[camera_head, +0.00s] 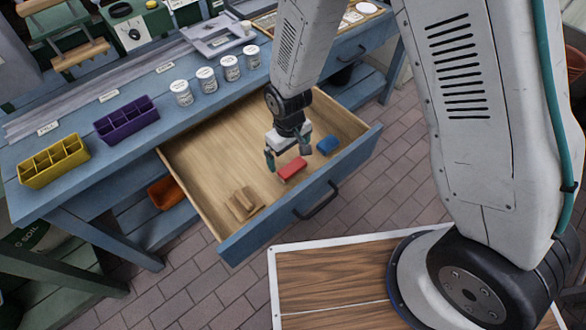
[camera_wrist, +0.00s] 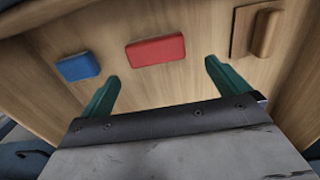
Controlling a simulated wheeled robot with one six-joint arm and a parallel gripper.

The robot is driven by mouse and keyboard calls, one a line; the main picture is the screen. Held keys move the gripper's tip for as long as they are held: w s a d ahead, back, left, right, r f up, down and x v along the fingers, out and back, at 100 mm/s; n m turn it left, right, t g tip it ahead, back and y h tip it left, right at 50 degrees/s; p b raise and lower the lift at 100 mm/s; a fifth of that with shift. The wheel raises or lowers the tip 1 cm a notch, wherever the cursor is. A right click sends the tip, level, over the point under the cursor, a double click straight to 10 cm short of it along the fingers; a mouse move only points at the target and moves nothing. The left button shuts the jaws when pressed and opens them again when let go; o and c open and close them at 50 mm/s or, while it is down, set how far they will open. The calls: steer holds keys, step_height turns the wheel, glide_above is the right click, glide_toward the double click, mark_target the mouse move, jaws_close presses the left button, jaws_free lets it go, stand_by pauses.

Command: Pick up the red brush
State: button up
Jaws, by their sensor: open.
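The red brush (camera_head: 292,169) lies in the open drawer, toward its front wall. It looks like a small red block, and it also shows in the wrist view (camera_wrist: 156,51) at the upper middle. My gripper (camera_head: 286,159) is inside the drawer space, just behind and above the red brush. In the wrist view my gripper (camera_wrist: 160,80) has its two green fingers spread wide with nothing between them. The red brush lies just beyond the fingertips, apart from them.
A blue block (camera_head: 328,145) and a wooden block with a handle (camera_head: 244,204) lie in the drawer (camera_head: 203,157) on either side. The drawer walls surround my gripper. White jars (camera_head: 206,79), a purple bin (camera_head: 126,121) and a yellow bin (camera_head: 54,162) stand on the blue bench.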

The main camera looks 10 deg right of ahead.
mark_target(293, 166)
steer(key=f, duration=0.5)
steer(key=d+f, duration=0.1)
steer(key=f, duration=0.1)
steer(key=shift+s+f, duration=0.15)
steer(key=c, duration=0.9)
